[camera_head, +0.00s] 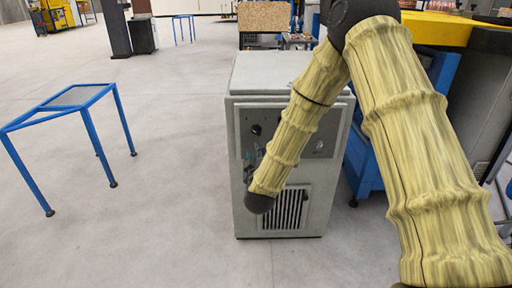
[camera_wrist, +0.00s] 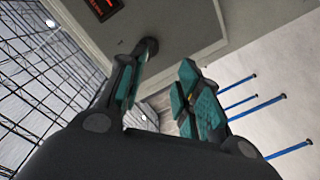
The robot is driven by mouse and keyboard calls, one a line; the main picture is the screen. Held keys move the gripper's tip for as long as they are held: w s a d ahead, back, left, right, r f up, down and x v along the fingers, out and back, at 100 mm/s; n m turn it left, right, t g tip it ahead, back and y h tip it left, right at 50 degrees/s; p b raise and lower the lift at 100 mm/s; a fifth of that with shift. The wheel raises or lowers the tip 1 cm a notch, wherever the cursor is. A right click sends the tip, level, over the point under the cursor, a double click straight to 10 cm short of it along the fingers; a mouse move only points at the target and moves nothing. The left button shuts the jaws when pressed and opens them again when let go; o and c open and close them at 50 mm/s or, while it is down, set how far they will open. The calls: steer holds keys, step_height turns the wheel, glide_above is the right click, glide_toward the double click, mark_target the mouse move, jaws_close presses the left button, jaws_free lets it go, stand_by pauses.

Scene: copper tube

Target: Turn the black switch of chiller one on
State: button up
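The chiller is a grey box cabinet (camera_head: 260,222) in the middle of the head view. A black knob (camera_head: 256,130) sits on the left of its front panel. In the wrist view, a dark round knob (camera_wrist: 150,46), apparently the black switch, stands out from the panel at the tip of the left finger. My gripper (camera_wrist: 165,68) has teal pads and a clear gap between its fingers. The knob is beside the left finger, not between both; I cannot tell whether they touch. In the head view my arm hides most of the gripper and the panel's middle.
A red lit display (camera_wrist: 103,6) is at the top of the wrist view. Another small knob (camera_head: 319,146) is on the panel's right. A vent grille (camera_head: 284,209) is below. A blue-framed table (camera_head: 82,96) stands left, with open floor between. Blue and yellow equipment (camera_head: 440,28) stands right.

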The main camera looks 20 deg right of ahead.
mark_target(256, 132)
steer(key=shift+t+h, duration=0.3)
steer(key=shift+t, duration=0.1)
steer(key=x, duration=0.4)
steer(key=r+b+x, duration=0.1)
steer(key=x, duration=0.7)
steer(key=shift+r+b, duration=0.25)
steer(key=shift+b, duration=0.1)
jaws_close()
